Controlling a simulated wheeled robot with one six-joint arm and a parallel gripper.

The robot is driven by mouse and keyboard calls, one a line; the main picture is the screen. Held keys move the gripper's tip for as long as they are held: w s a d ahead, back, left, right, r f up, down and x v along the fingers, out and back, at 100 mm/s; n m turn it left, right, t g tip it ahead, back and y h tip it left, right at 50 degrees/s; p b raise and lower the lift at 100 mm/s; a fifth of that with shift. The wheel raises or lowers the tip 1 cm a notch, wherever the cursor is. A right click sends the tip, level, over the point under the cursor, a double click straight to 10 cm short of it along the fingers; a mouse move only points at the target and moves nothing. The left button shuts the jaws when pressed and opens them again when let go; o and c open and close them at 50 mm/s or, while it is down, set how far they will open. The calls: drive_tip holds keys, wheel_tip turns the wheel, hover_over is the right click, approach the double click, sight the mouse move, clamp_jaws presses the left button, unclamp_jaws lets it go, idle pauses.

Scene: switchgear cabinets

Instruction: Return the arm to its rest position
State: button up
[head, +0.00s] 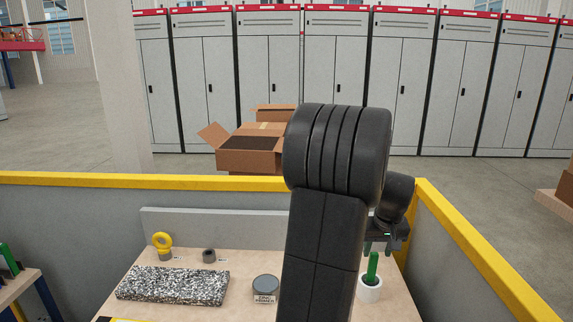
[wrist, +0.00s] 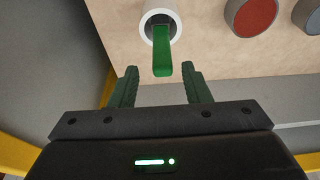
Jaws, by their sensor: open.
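My arm rises large and dark in the middle of the head view and hides part of the workbench. My gripper (head: 378,246) is at the right end of the bench, above a green-handled tool (head: 373,265) standing in a white cup (head: 370,289). In the wrist view, my gripper (wrist: 158,88) has its two green-padded fingers apart with nothing held between them. The green handle (wrist: 162,55) points towards the gap between the fingertips, and its lower end sits in the white cup (wrist: 148,26).
The bench (head: 235,262) holds a speckled slab (head: 172,286), a yellow eyebolt (head: 162,244), a dark nut (head: 209,256) and a zinc primer tin (head: 265,288). Yellow-topped walls (head: 480,257) surround it. Cardboard boxes (head: 248,155) and grey cabinets (head: 270,75) stand beyond.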

sight(373, 262)
drive_tip(key=x, duration=0.6)
drive_tip(key=shift+a+f+p, duration=0.15)
drive_tip(key=shift+f+p, duration=0.25)
drive_tip(key=shift+r, duration=0.3)
